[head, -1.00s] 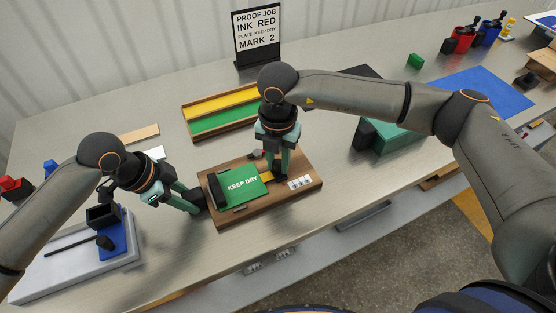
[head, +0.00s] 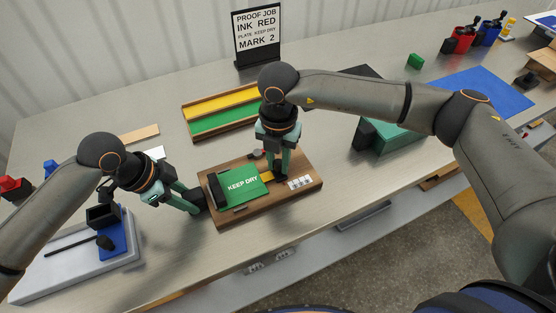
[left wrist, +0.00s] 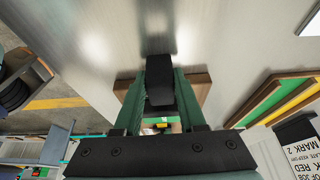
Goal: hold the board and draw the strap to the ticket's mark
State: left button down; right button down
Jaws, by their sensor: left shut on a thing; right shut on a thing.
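The wooden board (head: 232,218) lies on the bench with a green "KEEP DRY" plate (head: 243,184) on it. A yellow strap (head: 267,177) shows at the plate's right side, and a white mark scale (head: 300,182) sits near the board's right end. My left gripper (head: 198,203) is shut on the board's left end; the left wrist view shows its fingers (left wrist: 160,92) there too. My right gripper (head: 280,172) is shut at the strap's end, which its fingers hide. The ticket (head: 257,32) stands behind and reads ink red, plate KEEP DRY, mark 2.
A tray with yellow and green strips (head: 222,112) lies behind the board. A teal block (head: 395,138) is at the right. A white slab with a blue pad (head: 112,240) is at the left. The bench's front edge is close to the board.

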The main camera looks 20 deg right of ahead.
jog(key=d, duration=0.3)
jog(key=shift+w+d, duration=0.25)
jog(key=shift+d, duration=0.1)
jog(key=shift+a, duration=0.1)
jog(key=c, duration=0.7)
grip_release()
jog(key=shift+r, duration=0.1)
notch_tip(320, 180, up, 12)
jog(key=shift+f, duration=0.1)
pick_arm(q)
jog(key=shift+c, duration=2)
grip_release()
